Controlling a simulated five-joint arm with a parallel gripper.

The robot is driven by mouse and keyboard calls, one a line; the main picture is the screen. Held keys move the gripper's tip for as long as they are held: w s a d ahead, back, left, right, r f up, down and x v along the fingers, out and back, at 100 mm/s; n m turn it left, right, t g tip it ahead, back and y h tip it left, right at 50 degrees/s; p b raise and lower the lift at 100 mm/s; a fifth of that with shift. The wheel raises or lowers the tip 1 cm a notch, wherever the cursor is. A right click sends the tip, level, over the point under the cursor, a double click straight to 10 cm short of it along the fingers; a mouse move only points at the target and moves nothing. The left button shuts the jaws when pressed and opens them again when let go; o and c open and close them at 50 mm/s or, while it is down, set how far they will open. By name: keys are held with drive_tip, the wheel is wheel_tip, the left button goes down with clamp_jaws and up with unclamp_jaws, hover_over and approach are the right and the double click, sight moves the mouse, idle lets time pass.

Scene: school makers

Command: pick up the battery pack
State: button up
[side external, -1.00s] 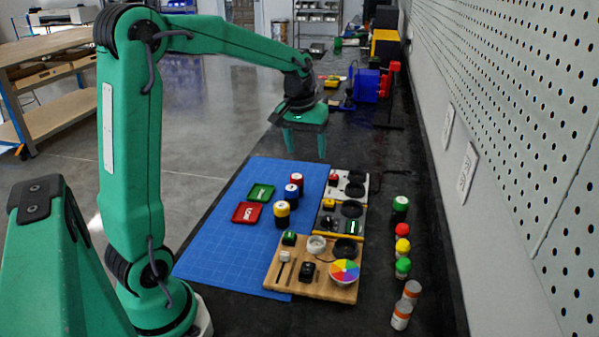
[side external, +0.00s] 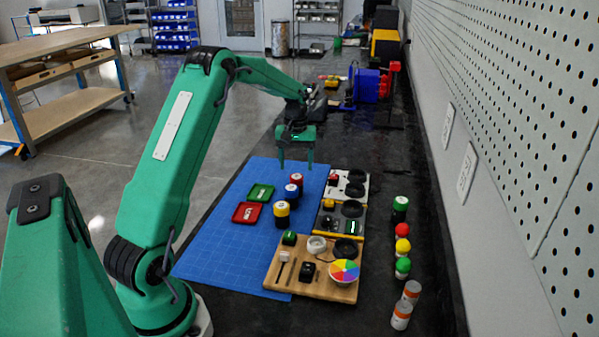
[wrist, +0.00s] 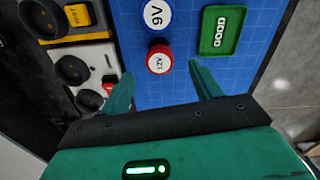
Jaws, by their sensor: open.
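Several round battery packs stand in a row on the blue mat (side external: 215,245). The red one (side external: 296,178) is farthest back, then a blue one (side external: 291,193), then a yellow one with a dark base (side external: 281,210). In the wrist view the red pack (wrist: 159,59), labelled 12V, shows between the fingertips, and the blue pack's white 9V top (wrist: 157,13) is beyond it. My gripper (side external: 296,167) is open and empty, pointing down at the red pack's far end of the row. It also shows in the wrist view (wrist: 161,70). Which pack is meant cannot be told.
A green tray (side external: 261,193) marked GOOD and a red tray (side external: 247,212) lie left of the packs. Panels with round dark sockets (side external: 352,188) and a wooden board (side external: 285,277) with parts stand right and in front. Several small containers (side external: 402,247) line the right.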

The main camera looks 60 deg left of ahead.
sight(296, 176)
drive_tip(key=shift+f, duration=0.15)
drive_tip(key=shift+f, duration=1.15)
drive_tip(key=shift+f, duration=0.15)
drive_tip(key=shift+w+f, duration=0.1)
drive_tip(key=shift+f, duration=2.35)
drive_tip(key=shift+a, duration=0.1)
drive_tip(key=c, duration=1.1)
